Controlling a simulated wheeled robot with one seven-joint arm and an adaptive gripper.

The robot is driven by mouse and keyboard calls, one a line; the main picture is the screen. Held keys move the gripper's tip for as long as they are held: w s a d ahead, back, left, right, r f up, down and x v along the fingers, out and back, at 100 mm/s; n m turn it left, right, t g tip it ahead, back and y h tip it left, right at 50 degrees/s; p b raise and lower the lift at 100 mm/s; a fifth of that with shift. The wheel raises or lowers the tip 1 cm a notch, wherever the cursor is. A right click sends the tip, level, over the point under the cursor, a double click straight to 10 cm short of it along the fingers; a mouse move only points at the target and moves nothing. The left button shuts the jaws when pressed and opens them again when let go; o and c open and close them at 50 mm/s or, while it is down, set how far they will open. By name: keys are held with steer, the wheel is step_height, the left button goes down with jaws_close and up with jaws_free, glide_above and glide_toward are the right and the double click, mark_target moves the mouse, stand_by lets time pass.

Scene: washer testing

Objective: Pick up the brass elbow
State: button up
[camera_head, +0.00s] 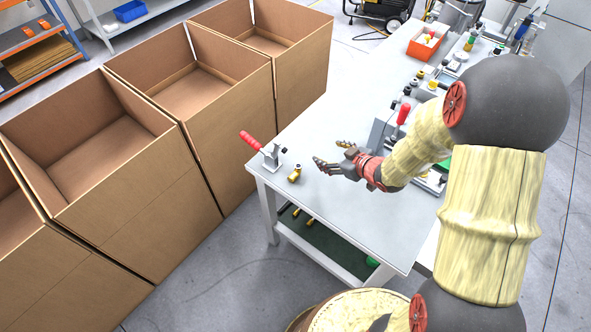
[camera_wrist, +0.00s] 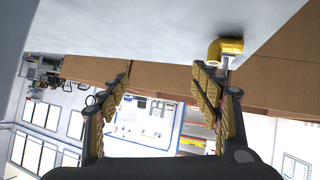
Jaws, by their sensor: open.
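The small brass elbow (camera_head: 294,173) sits on the grey table (camera_head: 350,225) near its left edge, just right of a red-handled toggle clamp (camera_head: 271,157). My gripper (camera_head: 328,153) is open and empty, a short way to the right of the elbow in the head view, with its fingers pointing toward that side. In the wrist view the elbow (camera_wrist: 228,47) shows at the upper right on the table surface, beyond the tip of the right finger. My gripper (camera_wrist: 161,78) stands open there with nothing between its fingers. The elbow is apart from both fingers.
Several open cardboard boxes (camera_head: 200,100) stand left of the table. Fixtures with a red handle (camera_head: 404,114) and small brass parts stand behind my arm. An orange bin (camera_head: 426,42) is at the table's far end. The table's front part is bare.

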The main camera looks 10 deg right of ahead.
mark_target(295, 173)
steer(key=s+a+f+y, duration=0.1)
steer(key=a, duration=0.1)
steer(key=s+a+f+y, duration=0.2)
steer(key=s+a+f+n+y+p, duration=0.1)
steer(key=a, duration=0.1)
steer(key=shift+s+a+f+g+y, duration=0.2)
steer(key=shift+s+f+g+y, duration=0.1)
steer(key=shift+f+g, duration=0.1)
steer(key=shift+w+a+f, duration=0.2)
steer(key=shift+a, duration=0.1)
steer(key=b+x, duration=0.2)
steer(key=x, duration=0.4)
steer(key=shift+w+a+b, duration=0.2)
steer(key=shift+a+b, duration=0.2)
steer(key=shift+c, duration=0.3)
steer(key=c, duration=1.3)
